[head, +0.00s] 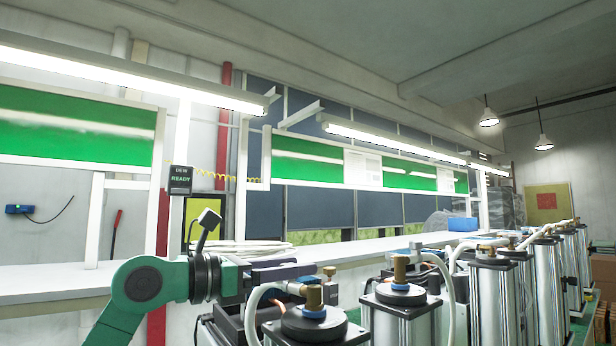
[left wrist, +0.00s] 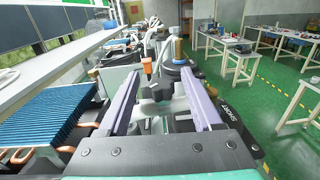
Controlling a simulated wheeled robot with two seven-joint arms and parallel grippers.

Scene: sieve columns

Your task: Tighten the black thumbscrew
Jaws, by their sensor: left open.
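My left gripper (head: 300,271) reaches in from the left in the head view, beside the brass fitting of the nearest column. In the left wrist view its two purple fingers (left wrist: 160,74) are spread apart with nothing clamped between them. A small black knob (left wrist: 160,90), which looks like the black thumbscrew, shows between the fingers, apart from both. How tight it is cannot be told. In the head view I cannot make the thumbscrew out. The nearest column has a black round cap (head: 312,324) with a brass fitting (head: 313,298). My right gripper is not in view.
More silver columns (head: 495,300) with hoses stand in a row to the right. A white shelf (head: 50,280) runs behind the arm. A blue ribbed block (left wrist: 55,115) lies left of the gripper. A small screen (head: 180,180) reads READY.

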